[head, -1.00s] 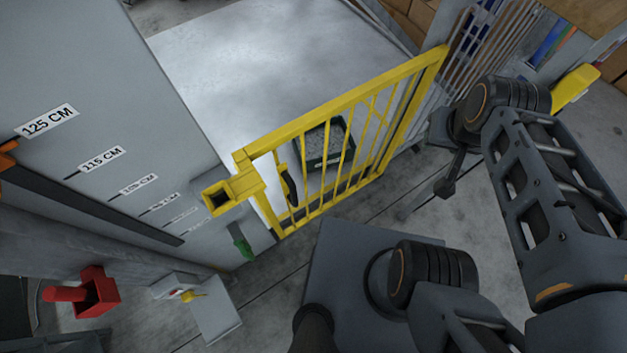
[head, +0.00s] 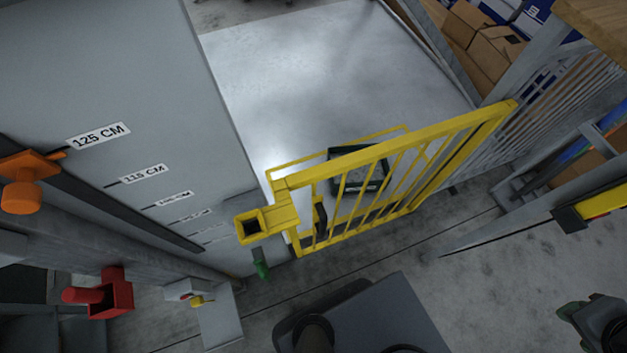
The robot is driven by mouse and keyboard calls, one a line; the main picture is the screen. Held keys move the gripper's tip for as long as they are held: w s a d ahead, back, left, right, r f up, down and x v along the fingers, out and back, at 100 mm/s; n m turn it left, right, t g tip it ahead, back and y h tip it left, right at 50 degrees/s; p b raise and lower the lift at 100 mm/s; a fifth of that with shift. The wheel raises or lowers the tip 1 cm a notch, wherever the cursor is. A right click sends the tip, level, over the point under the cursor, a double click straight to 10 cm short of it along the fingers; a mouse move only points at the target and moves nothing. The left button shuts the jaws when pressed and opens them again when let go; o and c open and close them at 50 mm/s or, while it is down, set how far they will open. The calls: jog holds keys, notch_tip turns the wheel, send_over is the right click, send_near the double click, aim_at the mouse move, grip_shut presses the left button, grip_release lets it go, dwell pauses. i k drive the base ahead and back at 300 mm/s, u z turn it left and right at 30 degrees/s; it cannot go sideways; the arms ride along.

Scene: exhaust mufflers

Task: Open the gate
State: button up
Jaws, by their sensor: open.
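The yellow barred gate (head: 400,170) stands upright across the middle of the head view. Its left end is at a yellow box-shaped bracket (head: 262,224) beside the grey panel, and its right end is by a grey barred fence. The gate looks closed, but I cannot tell whether it is latched. A dark handle-like part (head: 320,215) shows at its left end. A grey-green part at the bottom right corner may belong to my arm, but I cannot tell.
A grey panel (head: 120,80) with height labels stands at left, with an orange knob (head: 25,185) and red fixture (head: 108,293). A dark green crate (head: 358,170) lies behind the gate on a pale platform (head: 300,60).

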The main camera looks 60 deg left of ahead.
aim_at(281, 216)
jog(key=u, duration=0.05)
jog(key=k, duration=0.9)
jog(key=u, duration=1.95)
